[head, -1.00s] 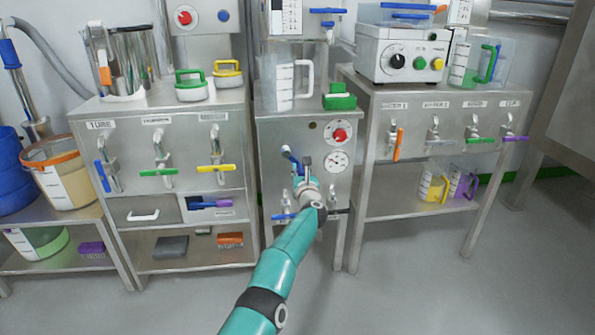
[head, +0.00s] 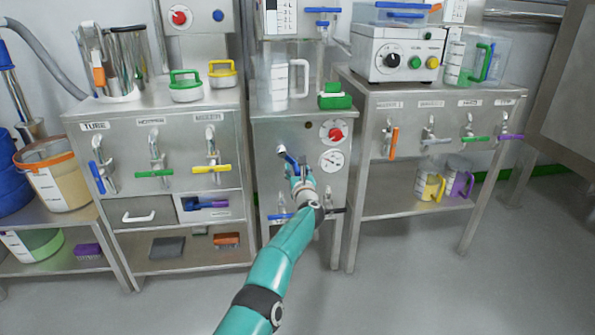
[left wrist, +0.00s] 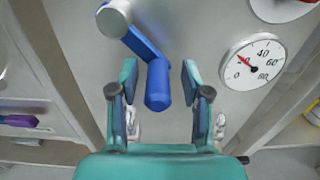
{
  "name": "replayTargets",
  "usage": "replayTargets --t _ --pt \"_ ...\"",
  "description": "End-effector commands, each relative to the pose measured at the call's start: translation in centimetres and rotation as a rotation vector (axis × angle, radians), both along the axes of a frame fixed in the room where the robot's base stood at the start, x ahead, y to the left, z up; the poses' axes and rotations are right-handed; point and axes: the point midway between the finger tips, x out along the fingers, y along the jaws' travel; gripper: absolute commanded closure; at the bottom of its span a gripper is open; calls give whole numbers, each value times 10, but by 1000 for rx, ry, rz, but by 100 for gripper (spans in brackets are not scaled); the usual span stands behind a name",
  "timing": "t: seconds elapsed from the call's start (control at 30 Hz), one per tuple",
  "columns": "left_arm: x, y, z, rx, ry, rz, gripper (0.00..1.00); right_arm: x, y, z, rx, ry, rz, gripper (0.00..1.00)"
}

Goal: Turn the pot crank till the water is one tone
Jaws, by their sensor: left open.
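My left gripper (left wrist: 159,76) is open, with one teal finger on each side of the handle and gaps visible on both sides. In the head view my left gripper (head: 297,170) is in front of the cabinet. The inside of the pot and the water's tone cannot be seen. My right gripper is in neither view.
A round gauge (left wrist: 251,61) and a red knob (head: 336,134) are right of the crank. Blue (head: 280,217) and black levered taps are below it. A clear jug (head: 273,85) and a green item (head: 335,101) stand on top. The floor in front is clear.

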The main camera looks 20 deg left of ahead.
Motion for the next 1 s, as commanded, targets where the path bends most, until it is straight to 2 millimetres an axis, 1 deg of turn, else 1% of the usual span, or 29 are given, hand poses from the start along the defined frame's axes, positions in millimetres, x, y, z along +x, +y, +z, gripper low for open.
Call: replayTargets --t 0.27,0.37,0.47,0.57,0.63,0.7,0.77,0.8,0.87,0.9,0.97,1.0 --pt "0 0 -2 11 11 -1 52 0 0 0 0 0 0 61" --pt "1 -3 -11 51 55 -15 52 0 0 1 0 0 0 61" --pt "2 -9 -32 137 146 -48 52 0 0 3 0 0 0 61" --pt "-1 -20 -64 281 292 -113 52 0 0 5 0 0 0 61" --pt "-9 -31 -96 422 424 -184 52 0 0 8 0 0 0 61" --pt "-20 -43 -127 566 550 -269 52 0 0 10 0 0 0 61" --pt "-33 -53 -153 680 645 -348 52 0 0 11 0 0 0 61" --pt "-44 -60 -170 756 704 -402 52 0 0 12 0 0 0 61" --pt "-63 -71 -195 879 792 -498 52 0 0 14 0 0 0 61" --pt "-80 -79 -213 964 847 -574 52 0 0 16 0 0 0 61" --pt "-108 -92 -239 1095 922 -694 52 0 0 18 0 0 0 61" --pt "-129 -100 -254 1182 963 -779 52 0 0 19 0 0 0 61"
